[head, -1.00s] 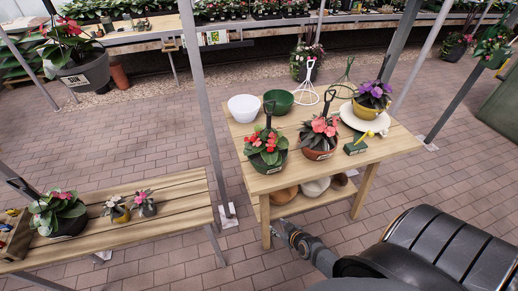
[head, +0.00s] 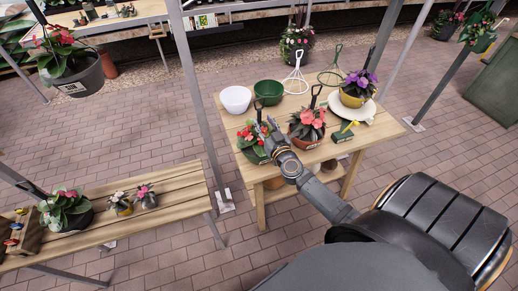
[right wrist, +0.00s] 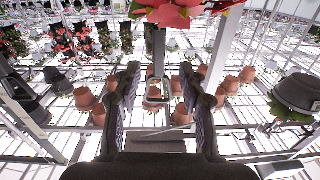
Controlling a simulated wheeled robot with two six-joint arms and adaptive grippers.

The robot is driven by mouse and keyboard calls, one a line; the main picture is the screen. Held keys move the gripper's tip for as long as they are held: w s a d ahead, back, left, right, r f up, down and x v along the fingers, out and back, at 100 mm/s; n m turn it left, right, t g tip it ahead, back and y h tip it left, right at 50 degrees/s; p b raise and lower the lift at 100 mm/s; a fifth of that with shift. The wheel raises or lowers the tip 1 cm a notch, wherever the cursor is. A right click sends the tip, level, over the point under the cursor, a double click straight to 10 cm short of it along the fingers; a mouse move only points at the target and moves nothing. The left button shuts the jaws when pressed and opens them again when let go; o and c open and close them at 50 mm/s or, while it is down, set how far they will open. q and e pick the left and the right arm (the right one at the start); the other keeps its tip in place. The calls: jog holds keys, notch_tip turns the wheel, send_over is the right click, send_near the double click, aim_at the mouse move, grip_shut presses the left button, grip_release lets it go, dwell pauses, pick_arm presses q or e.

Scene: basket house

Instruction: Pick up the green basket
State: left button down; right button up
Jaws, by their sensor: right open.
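A dark green basket (head: 252,154) with red flowers and an upright black handle (head: 258,108) stands at the table's near left corner. My right gripper (head: 266,126) is at its flowers and handle, covering part of the basket. In the right wrist view, my right gripper's fingers (right wrist: 158,88) are spread apart. The black handle (right wrist: 155,38) shows between them, with red flowers (right wrist: 178,12) at the top edge. I cannot tell if a finger touches the handle. My left gripper is not in view.
A wooden table (head: 222,104) also bears a white bowl (head: 236,99), an empty green bowl (head: 268,92), a terracotta basket with pink flowers (head: 307,124) and a yellow basket with purple flowers (head: 352,100). A metal post (head: 197,95) stands close to its left side.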

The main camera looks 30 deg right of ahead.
aim_at(260, 116)
jog(key=x, duration=0.3)
jog(key=b+x, duration=0.1)
jog(key=x, duration=0.1)
jog(key=shift+w+f, duration=0.3)
jog(key=shift+f, duration=0.1)
jog(key=shift+s+r, duration=0.15)
jog(key=shift+s, duration=0.1)
jog(key=c, duration=0.3)
grip_shut()
jog(key=shift+w+r, duration=0.1)
jog(key=shift+w, duration=0.05)
